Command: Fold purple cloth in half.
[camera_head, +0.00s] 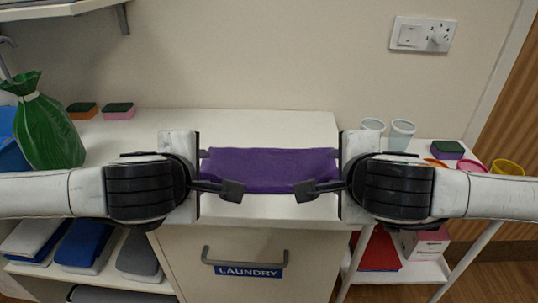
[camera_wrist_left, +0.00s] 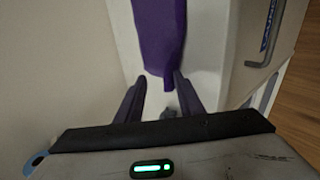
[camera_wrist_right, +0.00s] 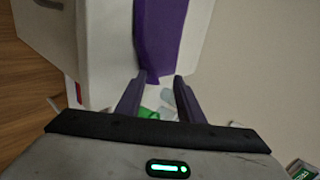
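The purple cloth (camera_head: 268,168) is a wide strip over the white counter, between my two grippers. I cannot tell whether it lies flat or is a little raised. My left gripper (camera_head: 218,172) is at its left end and my right gripper (camera_head: 320,172) at its right end. In the left wrist view the cloth (camera_wrist_left: 160,38) runs up to the open fingers (camera_wrist_left: 161,84), its corner close to one fingertip. In the right wrist view the cloth (camera_wrist_right: 158,40) also ends near the parted fingertips (camera_wrist_right: 160,84). Neither gripper visibly clamps it.
A green bag (camera_head: 48,130) and two sponges (camera_head: 118,110) stand at the left. Pale cups (camera_head: 400,134), another sponge (camera_head: 447,149) and a yellow ring-shaped item (camera_head: 508,167) are at the right. A laundry drawer handle (camera_head: 244,264) is below the counter front. The counter behind the cloth is clear.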

